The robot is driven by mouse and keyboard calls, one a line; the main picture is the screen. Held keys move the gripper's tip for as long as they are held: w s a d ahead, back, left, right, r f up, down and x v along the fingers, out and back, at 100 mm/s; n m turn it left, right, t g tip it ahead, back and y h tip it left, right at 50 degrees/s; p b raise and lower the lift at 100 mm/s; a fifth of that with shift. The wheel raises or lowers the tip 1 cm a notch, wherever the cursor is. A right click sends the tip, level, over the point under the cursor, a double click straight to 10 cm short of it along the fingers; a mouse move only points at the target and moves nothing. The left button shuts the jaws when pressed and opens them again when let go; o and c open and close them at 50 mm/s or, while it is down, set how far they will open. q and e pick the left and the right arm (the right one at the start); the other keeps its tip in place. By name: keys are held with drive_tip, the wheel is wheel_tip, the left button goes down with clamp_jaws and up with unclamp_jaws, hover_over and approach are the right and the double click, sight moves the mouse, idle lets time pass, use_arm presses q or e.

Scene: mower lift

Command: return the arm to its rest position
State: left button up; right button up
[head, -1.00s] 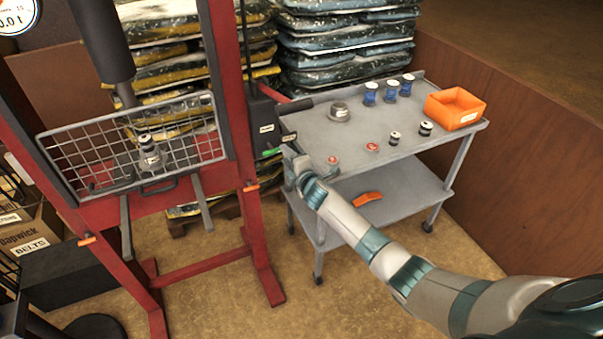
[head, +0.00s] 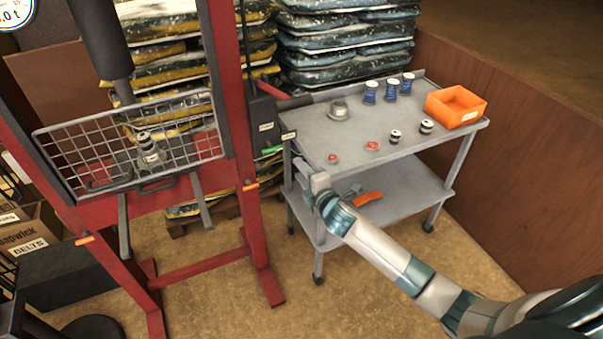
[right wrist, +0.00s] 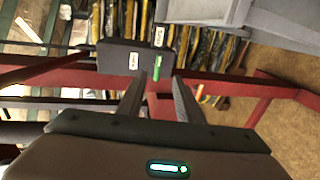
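My right arm comes in from the lower right in the head view, and its gripper (head: 308,172) is at the left end of the grey cart. In the right wrist view its two dark fingers (right wrist: 158,97) stand apart with nothing between their tips. Beyond the tips is a dark control box (right wrist: 125,58) with a green lever (right wrist: 157,68). The box (head: 264,122) and lever (head: 272,150) also show in the head view, on the red press frame and apart from the gripper. My left gripper is out of view.
The grey cart (head: 325,130) carries blue canisters, small parts and an orange bin (head: 455,105). An orange item (head: 368,197) lies on its lower shelf. The red press frame (head: 262,240) has a mesh guard (head: 185,150). Stacked bags (head: 345,45) stand behind. The floor before the cart is clear.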

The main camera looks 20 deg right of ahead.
idle(0.5)
drive_tip(key=s+d+f+m+g+h+b, duration=0.1)
drive_tip(key=s+f+m+g, duration=0.35)
drive_tip(key=f, duration=1.05)
drive_tip(key=s+d+f+m+g+b, duration=0.1)
drive_tip(key=s+f, duration=0.7)
drive_tip(key=f, duration=0.7)
drive_tip(key=s+f+m+g+b, duration=0.2)
drive_tip(key=s+f+m+g, duration=0.25)
drive_tip(key=s+f, duration=1.35)
drive_tip(key=s+a+f+m+g, duration=0.1)
drive_tip(key=s+f, duration=0.3)
drive_tip(key=s, duration=0.8)
drive_tip(key=s+a+f+m+g+b, duration=0.1)
drive_tip(key=s+f, duration=0.4)
drive_tip(key=s, duration=0.7)
drive_tip(key=s+a+f+m+g, duration=0.2)
drive_tip(key=s+a+f+m, duration=0.1)
drive_tip(key=s, duration=0.8)
wheel_tip(320, 180, down, 2)
drive_tip(key=shift+s+a+f+m+g, duration=0.15)
drive_tip(key=shift+s+a+m+g, duration=0.1)
drive_tip(key=shift+s+m+g, duration=0.25)
drive_tip(key=shift+w, duration=0.15)
